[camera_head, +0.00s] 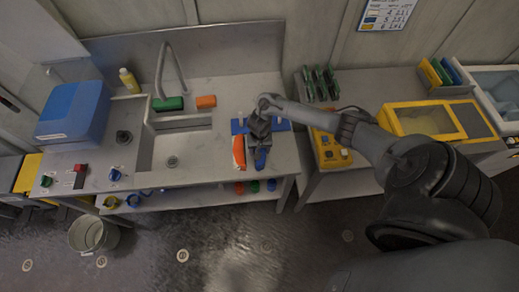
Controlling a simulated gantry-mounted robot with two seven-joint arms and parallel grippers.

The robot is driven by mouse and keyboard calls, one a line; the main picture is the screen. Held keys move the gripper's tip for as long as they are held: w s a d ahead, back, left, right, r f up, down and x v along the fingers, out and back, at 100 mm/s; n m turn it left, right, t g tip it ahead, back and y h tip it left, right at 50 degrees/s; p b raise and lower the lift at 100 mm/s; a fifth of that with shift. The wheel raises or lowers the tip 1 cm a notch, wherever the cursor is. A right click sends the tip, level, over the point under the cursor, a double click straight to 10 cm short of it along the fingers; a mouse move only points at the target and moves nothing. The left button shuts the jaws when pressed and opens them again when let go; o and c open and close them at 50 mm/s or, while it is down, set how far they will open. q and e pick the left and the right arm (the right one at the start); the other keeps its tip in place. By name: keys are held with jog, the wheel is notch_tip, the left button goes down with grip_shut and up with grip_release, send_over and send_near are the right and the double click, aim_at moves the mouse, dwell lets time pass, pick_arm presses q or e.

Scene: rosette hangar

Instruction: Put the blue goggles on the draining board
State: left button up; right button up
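A small blue item (261,159), which looks like the blue goggles, shows just below my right gripper (260,147) at the front of the steel sink counter. An orange item (239,152) lies to its left. The draining board seems to be the steel surface (220,120) right of the basin. My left gripper is not in view.
The sink basin (172,161) has a tall faucet (172,68) behind it. Green (168,104) and orange (206,101) blocks lie at the back. A blue box (74,110) stands left. A yellow device (330,150) sits on the right bench. A bucket (92,234) stands on the floor.

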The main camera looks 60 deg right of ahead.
jog(key=shift+f, duration=0.1)
jog(key=o, duration=1.1)
